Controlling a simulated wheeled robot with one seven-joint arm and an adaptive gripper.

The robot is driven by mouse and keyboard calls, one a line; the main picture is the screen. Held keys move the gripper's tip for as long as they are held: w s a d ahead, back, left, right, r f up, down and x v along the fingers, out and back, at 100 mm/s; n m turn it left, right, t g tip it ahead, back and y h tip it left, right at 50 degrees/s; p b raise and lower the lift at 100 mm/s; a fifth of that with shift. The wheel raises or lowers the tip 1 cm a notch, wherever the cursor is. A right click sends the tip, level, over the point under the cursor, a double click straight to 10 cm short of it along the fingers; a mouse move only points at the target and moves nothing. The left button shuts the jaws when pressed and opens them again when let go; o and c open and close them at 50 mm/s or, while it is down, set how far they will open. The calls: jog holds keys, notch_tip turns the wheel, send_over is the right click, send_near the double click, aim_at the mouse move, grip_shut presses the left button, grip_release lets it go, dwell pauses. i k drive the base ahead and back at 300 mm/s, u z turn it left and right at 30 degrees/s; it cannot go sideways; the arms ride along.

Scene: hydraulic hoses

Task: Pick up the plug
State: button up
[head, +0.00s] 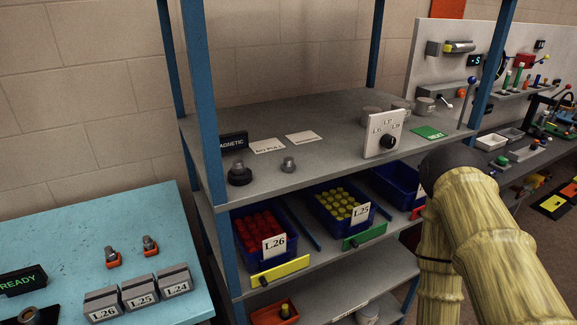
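No single thing is labelled as the plug, and I cannot tell which part it is. Red plug-like caps (262,229) fill the blue bin marked L.26 (283,262). Yellow caps (342,203) fill the blue bin marked L.25 (355,228). A small grey metal fitting (288,165) stands on the shelf top, right of a dark round piece (239,174). Two metal fittings in orange holders (112,257) (150,246) stand on the turquoise table. My arm, in a beige cover, shows at the right; my gripper is not in view.
The blue-framed shelf (210,110) has a grey top (325,110) with free room around a white dial panel (386,134). Blocks marked L.26, L.25 and L.24 (140,292) line the turquoise table's (60,240) front. A cluttered workbench (520,148) stands at the right.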

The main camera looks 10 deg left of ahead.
aim_at(238, 168)
jog(key=z, duration=1.95)
jog(key=k, duration=1.05)
jog(key=u, duration=1.3)
jog(key=i, duration=0.5)
